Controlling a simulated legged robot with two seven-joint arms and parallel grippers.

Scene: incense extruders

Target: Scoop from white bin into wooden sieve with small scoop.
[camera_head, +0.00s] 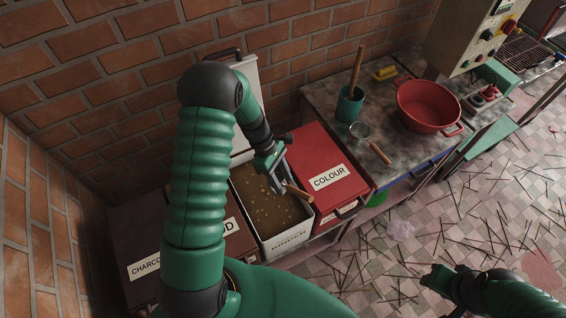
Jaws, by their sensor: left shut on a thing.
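The white bin (289,242) stands open between two lidded boxes and holds brown powder (262,208). My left gripper (283,186) reaches down over the bin and is shut on the small scoop, whose wooden handle (299,194) sticks out to the right. The scoop's head is hard to make out against the powder. A round sieve (360,130) with a wooden handle (380,152) lies on the worktop to the right. My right gripper (438,280) is at the lower right, over the floor and away from the bins; its jaws are too dark to read.
A red lidded box (318,160) marked COLOUR stands right of the bin; a dark charcoal box (135,235) is at left. The worktop (325,100) holds a green pot (349,105), a red basin (428,105) and a yellow block (385,73). Sticks litter the floor.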

